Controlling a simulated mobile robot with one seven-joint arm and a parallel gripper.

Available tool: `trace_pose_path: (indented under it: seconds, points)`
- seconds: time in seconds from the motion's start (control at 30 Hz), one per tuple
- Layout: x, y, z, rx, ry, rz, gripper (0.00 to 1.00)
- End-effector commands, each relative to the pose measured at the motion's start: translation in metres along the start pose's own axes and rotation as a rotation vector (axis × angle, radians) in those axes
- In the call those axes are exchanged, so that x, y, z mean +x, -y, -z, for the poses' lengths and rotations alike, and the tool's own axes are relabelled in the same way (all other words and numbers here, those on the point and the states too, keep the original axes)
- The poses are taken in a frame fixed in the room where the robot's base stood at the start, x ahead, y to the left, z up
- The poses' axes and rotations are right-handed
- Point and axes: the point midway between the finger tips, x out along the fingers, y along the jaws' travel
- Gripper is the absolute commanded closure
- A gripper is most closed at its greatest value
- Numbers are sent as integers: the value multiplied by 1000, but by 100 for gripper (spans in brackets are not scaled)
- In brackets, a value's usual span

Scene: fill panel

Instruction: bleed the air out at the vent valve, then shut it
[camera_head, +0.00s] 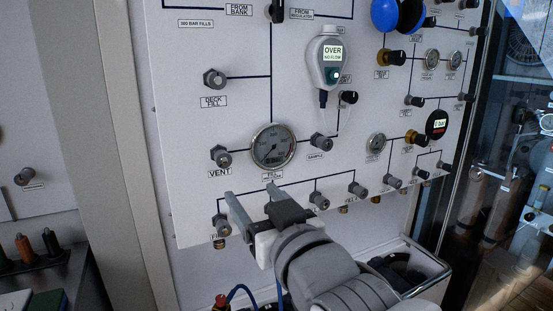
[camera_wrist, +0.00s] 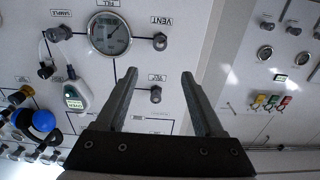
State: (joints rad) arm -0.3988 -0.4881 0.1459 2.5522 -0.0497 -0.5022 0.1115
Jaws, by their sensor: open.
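The vent valve (camera_head: 221,156) is a dark grey knob above its VENT label, at the panel's left, joined by a line to the round fill gauge (camera_head: 273,147). In the wrist view, which is upside down, the vent valve (camera_wrist: 160,41) lies beyond my fingertips and the gauge (camera_wrist: 109,34) is to its left. My gripper (camera_head: 250,193) is open and empty, below the vent valve and gauge in the head view. In the wrist view the open fingers (camera_wrist: 159,73) point at the panel, with the deck fill valve (camera_wrist: 155,94) showing between them. Nothing is visibly touched.
The sample valve (camera_head: 321,142) is right of the gauge. A handheld analyser (camera_head: 331,60) above it reads OVER, NO FLOW. A row of knobs, including one (camera_head: 318,200), runs along the panel's lower edge near my gripper. A glass door (camera_head: 460,190) stands at the right.

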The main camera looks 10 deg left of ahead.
Motion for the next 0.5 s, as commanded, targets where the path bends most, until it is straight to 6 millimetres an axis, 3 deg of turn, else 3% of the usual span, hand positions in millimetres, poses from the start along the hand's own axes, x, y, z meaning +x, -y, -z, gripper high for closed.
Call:
trace_pose_path:
  seconds: [0.33,0.5]
  points:
    - [28,-1,3,2,7,-2,30]
    - [52,-1,-1,1,4,-2,30]
